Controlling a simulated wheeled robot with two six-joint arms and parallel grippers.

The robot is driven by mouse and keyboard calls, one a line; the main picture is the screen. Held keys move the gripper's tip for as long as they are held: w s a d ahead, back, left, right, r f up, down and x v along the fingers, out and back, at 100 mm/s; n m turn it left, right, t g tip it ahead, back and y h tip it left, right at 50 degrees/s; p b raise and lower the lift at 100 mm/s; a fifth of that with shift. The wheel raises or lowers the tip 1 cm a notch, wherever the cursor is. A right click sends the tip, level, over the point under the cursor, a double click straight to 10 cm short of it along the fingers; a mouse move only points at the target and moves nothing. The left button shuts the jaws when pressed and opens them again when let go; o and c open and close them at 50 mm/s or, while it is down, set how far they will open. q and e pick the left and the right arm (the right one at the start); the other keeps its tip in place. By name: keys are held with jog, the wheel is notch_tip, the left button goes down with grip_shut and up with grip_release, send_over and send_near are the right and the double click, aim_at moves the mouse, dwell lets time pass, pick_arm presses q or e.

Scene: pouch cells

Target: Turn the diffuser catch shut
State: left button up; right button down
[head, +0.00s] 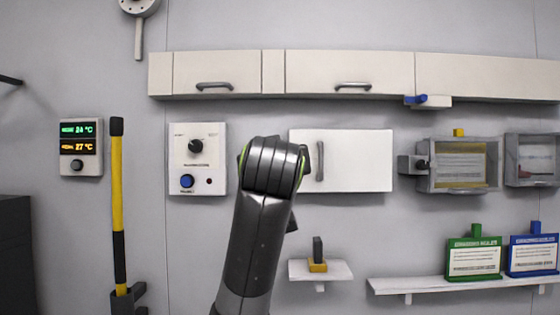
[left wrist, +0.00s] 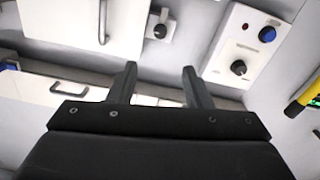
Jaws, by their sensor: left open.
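In the left wrist view a small grey plate with a dark turning knob (left wrist: 160,30) sits on the wall beside a white door (left wrist: 128,20) with a bar handle. It looks like the catch; its exact turn is hard to read. In the head view my left arm hides it, left of the white door (head: 365,160). My left gripper (left wrist: 159,70) is open and empty, its fingertips apart from the knob and pointing towards the wall. In the head view the fingers are hidden behind the arm. My right gripper is not in view.
A control box (head: 198,160) with a black and a blue knob is left of my arm. Overhead cabinets (head: 220,72) run above. A blue lever (head: 416,99) sits under them at right. A small shelf (head: 335,270) is below, a yellow pole (head: 117,190) at left.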

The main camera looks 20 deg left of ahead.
pick_arm(q)
jog(key=p+x, duration=0.7)
jog(key=x, duration=0.9)
jog(key=shift+w, duration=0.2)
jog(key=shift+a+f, duration=0.1)
jog(key=shift+c, duration=0.2)
jog(key=c, duration=0.9)
